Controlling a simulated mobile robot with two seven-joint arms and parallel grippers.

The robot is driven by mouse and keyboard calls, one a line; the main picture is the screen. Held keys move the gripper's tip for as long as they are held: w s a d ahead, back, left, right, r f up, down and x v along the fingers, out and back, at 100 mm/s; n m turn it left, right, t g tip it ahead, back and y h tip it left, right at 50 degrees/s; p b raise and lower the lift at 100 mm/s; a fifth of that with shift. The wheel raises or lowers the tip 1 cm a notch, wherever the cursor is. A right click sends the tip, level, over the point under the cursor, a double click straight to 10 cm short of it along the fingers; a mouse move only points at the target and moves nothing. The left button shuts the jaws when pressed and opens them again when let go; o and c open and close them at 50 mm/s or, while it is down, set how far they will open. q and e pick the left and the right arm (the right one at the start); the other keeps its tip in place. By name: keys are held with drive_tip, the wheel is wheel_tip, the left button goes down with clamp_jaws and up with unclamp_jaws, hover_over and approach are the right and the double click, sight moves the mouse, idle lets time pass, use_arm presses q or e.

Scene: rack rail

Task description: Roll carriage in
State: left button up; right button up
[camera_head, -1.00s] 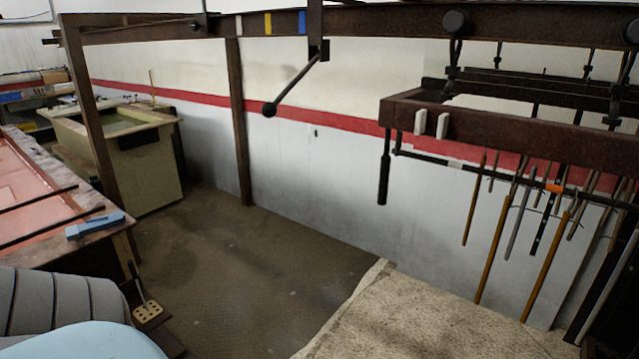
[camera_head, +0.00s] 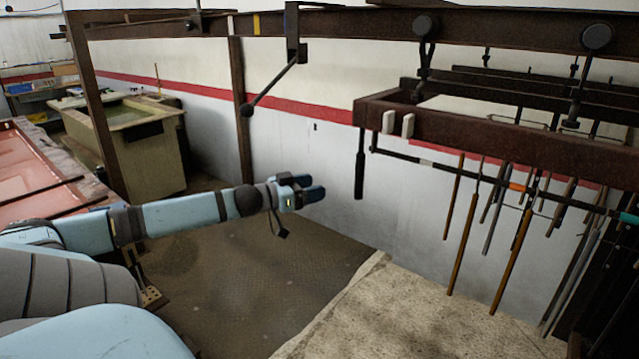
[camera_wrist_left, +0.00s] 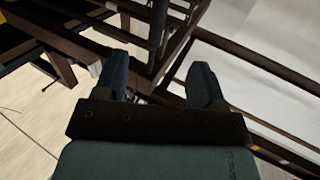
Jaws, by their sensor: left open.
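The carriage (camera_head: 500,138), a dark brown frame, hangs by wheels from the overhead rail (camera_head: 350,22) at the right of the head view. A black vertical handle (camera_head: 360,172) hangs at its left end, and several rods hang below it. A lever (camera_head: 270,88) with a ball end slants down from a bracket on the rail, left of the carriage. My left gripper (camera_head: 312,186) is open and empty, reaching in from the left, below the lever and left of the handle, apart from both. Its two fingers (camera_wrist_left: 158,78) show in the left wrist view. My right gripper is out of view.
A brown post (camera_head: 240,110) stands against the wall. A beige tank (camera_head: 130,145) and a table with a red top (camera_head: 35,165) stand at the left. A pale mat (camera_head: 375,315) covers the floor below the carriage. The floor between is clear.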

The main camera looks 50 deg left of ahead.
use_arm(q)
drive_tip(key=shift+w+r, duration=0.1)
drive_tip(key=shift+r, duration=0.3)
drive_tip(key=shift+w, duration=0.15)
